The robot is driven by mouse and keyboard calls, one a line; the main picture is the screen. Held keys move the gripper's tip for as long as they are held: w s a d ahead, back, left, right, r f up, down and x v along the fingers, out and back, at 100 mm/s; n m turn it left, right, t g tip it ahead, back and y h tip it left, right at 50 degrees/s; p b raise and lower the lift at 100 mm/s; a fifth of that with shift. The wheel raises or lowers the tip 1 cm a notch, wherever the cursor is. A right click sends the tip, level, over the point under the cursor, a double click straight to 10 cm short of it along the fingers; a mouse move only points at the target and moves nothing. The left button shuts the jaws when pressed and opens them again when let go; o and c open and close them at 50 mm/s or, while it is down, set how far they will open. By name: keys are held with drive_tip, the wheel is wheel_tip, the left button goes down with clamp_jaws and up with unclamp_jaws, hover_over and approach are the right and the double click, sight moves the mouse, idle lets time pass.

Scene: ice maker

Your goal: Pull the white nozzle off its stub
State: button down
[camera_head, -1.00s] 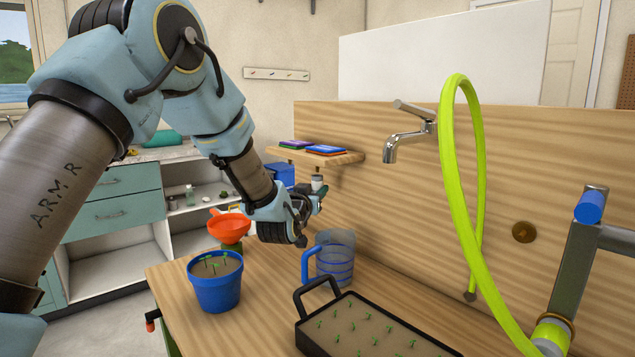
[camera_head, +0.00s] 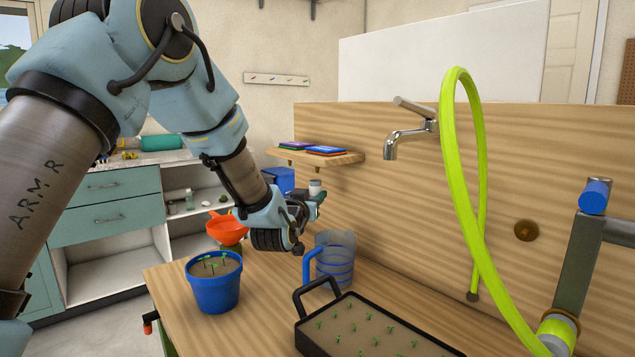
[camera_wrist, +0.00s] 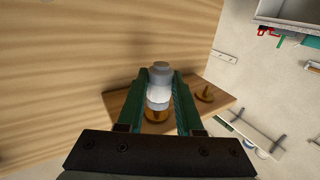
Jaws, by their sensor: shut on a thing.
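The white nozzle (camera_wrist: 159,92), with a grey end, is between the green fingers of my gripper (camera_wrist: 160,78) in the wrist view. My gripper is shut on it. In the head view the nozzle (camera_head: 315,187) shows small and pale above my gripper (camera_head: 317,196), below the wooden wall shelf (camera_head: 350,157). A brass stub (camera_wrist: 155,115) shows behind the nozzle on the shelf's underside in the wrist view, partly hidden by it. I cannot tell for sure whether nozzle and stub still touch.
A second brass stub (camera_wrist: 205,95) is on the shelf. Below my gripper stand a clear jug (camera_head: 338,262), a blue pot (camera_head: 214,290), an orange funnel (camera_head: 226,229) and a seedling tray (camera_head: 308,338). A tap (camera_head: 405,140) and green hose (camera_head: 462,190) are to the right.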

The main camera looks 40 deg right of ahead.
drive_tip(key=b+v, duration=0.1)
drive_tip(key=v, duration=0.2)
drive_tip(key=shift+s+a, duration=0.3)
idle(0.7)
